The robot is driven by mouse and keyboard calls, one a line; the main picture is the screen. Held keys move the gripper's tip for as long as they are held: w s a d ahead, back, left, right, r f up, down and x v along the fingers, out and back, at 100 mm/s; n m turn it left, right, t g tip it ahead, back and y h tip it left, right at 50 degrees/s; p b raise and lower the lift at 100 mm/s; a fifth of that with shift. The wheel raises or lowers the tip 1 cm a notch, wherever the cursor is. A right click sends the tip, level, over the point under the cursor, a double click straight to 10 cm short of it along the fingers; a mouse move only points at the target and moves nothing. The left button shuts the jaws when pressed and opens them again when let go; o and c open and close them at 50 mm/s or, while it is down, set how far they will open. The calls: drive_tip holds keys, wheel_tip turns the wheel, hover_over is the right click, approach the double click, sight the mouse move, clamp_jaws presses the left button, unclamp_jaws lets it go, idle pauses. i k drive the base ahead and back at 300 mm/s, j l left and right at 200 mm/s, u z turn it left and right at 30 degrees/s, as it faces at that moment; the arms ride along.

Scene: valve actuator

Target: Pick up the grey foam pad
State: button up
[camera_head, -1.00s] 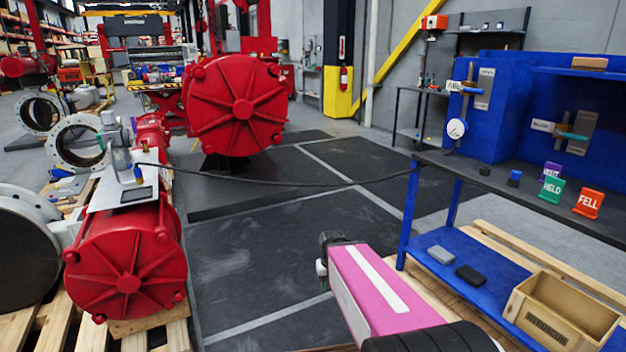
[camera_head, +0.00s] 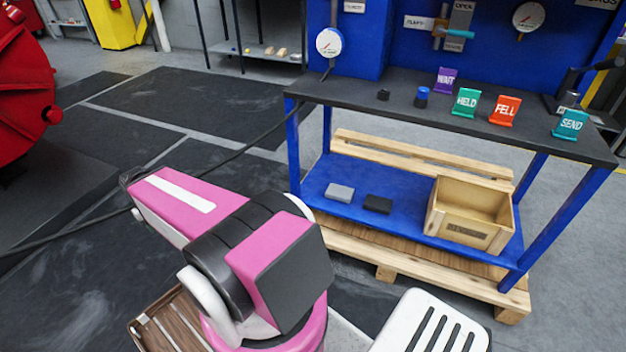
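The grey foam pad (camera_head: 340,193) lies flat on the blue lower shelf (camera_head: 400,222) of the workbench, near the shelf's left end. A black pad (camera_head: 378,204) lies just to its right, with a small gap between them. My pink and white arm reaches out to the left, well short of the shelf. My gripper does not show clearly; the far end of the arm points away to the left, and I cannot see any fingers there. Nothing covers the grey pad.
A wooden box (camera_head: 467,214) stands on the shelf's right part. The dark bench top (camera_head: 400,105) overhangs the shelf and carries coloured signs such as the green HELD sign (camera_head: 466,102). A wooden pallet (camera_head: 410,265) lies beneath. A cable crosses the open floor at left.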

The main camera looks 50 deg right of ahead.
sight(335, 192)
drive_tip(key=i, duration=1.85)
drive_tip(key=i+z, duration=0.35)
drive_tip(key=i+j+z, duration=0.1)
drive_tip(key=z, duration=0.3)
drive_tip(key=i+j+z, duration=0.2)
drive_tip(key=z, duration=0.15)
drive_tip(key=i+z, duration=0.1)
drive_tip(key=z, duration=1.9)
drive_tip(key=j+z, duration=0.15)
drive_tip(key=z, duration=0.2)
drive_tip(key=j+z, duration=0.1)
drive_tip(key=z, duration=0.3)
drive_tip(key=j+z, duration=0.15)
drive_tip(key=z, duration=0.2)
drive_tip(key=i+l+z, duration=0.25)
drive_tip(key=k+l+z, duration=0.1)
drive_tip(key=z, duration=0.25)
drive_tip(key=k+l, duration=0.05)
